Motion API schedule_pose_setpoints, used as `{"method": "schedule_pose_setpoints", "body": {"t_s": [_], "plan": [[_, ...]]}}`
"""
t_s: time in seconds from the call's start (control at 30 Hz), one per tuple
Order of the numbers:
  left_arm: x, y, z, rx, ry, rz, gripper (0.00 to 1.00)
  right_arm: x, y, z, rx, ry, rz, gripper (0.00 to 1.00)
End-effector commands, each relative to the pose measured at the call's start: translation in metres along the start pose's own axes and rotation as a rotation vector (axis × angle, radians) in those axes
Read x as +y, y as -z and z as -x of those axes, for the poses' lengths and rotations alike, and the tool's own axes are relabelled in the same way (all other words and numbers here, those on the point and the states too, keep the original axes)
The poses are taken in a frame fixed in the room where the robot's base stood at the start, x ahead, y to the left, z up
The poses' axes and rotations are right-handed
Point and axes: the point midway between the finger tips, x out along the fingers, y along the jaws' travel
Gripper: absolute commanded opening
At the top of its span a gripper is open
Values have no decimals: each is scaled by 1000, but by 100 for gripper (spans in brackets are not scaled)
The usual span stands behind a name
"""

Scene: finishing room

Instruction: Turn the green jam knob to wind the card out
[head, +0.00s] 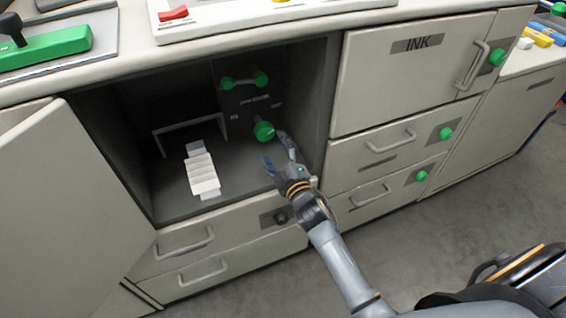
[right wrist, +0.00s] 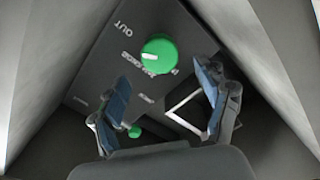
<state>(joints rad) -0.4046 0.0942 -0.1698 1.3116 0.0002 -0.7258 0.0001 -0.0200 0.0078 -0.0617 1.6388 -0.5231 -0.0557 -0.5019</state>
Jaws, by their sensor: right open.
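The green jam knob (head: 264,131) sits on a dark panel inside the open cabinet bay. In the right wrist view the knob (right wrist: 159,56) shows a white pointer line, with the word OUT printed near it on the panel. My right gripper (head: 279,151) is open, with its fingers just in front of and below the knob. In the right wrist view the gripper (right wrist: 168,98) is open and empty, and the knob lies ahead between and beyond the fingertips. A white folded card (head: 202,172) lies on the bay floor before a pale frame. My left gripper is not in view.
The cabinet door (head: 70,215) stands open at the left. The INK door (head: 405,75) and drawers with green knobs are to the right. The bay walls are close around my right gripper.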

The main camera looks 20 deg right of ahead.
Motion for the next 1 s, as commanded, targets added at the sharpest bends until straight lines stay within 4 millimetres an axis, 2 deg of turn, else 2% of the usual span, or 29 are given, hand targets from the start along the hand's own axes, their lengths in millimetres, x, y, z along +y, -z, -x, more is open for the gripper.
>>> {"method": "schedule_pose_setpoints", "body": {"t_s": [0.03,0.2,0.37,1.0], "plan": [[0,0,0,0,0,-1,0,-1,-1,13,-1,2,0,75],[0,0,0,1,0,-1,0,-1,0,44,-1,2,0,75],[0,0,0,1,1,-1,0,-1,0,61,-1,1,0,75],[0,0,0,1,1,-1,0,0,-1,66,-8,4,-7,75]]}}
